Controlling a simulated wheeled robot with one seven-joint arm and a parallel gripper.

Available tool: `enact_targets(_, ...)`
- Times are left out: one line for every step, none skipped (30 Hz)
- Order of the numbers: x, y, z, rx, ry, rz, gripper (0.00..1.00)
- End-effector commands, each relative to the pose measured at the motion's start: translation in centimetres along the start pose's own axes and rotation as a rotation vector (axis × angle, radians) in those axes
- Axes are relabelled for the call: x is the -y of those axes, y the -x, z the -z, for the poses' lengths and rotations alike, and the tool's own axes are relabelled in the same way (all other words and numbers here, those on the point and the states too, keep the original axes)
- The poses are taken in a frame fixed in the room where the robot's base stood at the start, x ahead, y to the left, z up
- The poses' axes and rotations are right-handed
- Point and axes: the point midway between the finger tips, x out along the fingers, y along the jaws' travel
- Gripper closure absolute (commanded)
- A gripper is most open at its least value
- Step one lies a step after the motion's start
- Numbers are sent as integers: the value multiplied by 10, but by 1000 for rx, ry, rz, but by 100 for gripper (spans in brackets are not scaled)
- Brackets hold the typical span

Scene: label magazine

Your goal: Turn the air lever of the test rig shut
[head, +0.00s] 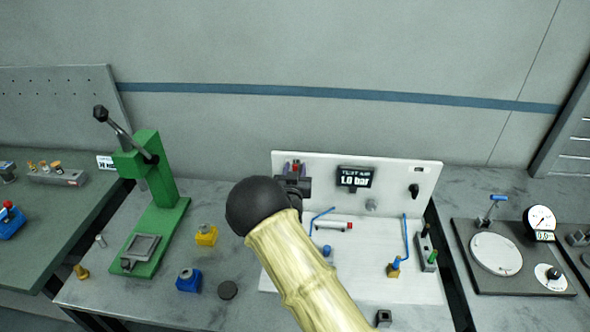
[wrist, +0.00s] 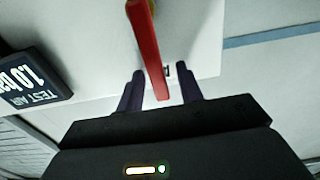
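The test rig is a white upright panel (head: 390,172) with a white base. Its display (head: 354,177) reads "TEST AIR 1.0 bar" and also shows in the wrist view (wrist: 30,80). The red air lever (wrist: 150,55) lies between my gripper's fingers in the wrist view, its free end reaching toward the palm. My gripper (wrist: 160,88) is open, with a visible gap on both sides of the lever. In the head view my gripper (head: 295,166) is at the panel's upper left. My arm hides part of the rig's left side.
Blue hoses and a white cylinder (head: 334,225) are on the rig's base. A black knob (head: 413,190) is at the panel's right. A green press (head: 155,200) stands left, with yellow (head: 206,235) and blue (head: 188,280) blocks near it. A gauge plate (head: 510,258) is at right.

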Motion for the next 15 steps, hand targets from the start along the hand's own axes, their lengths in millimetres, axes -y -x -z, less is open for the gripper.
enact_targets(0, 0, 0, 0, 0, 0, 64)
enact_targets(0, 0, 0, 0, 0, 0, 64)
enact_targets(0, 0, 0, 0, 0, 0, 68)
enact_targets(0, 0, 0, 0, 0, 0, 73)
enact_targets(0, 0, 0, 0, 0, 0, 79)
enact_targets(0, 0, 0, 0, 0, 0, 87)
enact_targets(0, 0, 0, 0, 0, 0, 93)
enact_targets(0, 0, 0, 0, 0, 0, 99)
enact_targets(0, 0, 0, 0, 0, 0, 100)
enact_targets(0, 0, 0, 0, 0, 0, 100)
enact_targets(0, 0, 0, 0, 0, 0, 100)
enact_targets(0, 0, 0, 0, 0, 0, 100)
enact_targets(0, 0, 0, 0, 0, 0, 100)
enact_targets(0, 0, 0, 0, -1, 0, 100)
enact_targets(0, 0, 0, 0, -1, 0, 100)
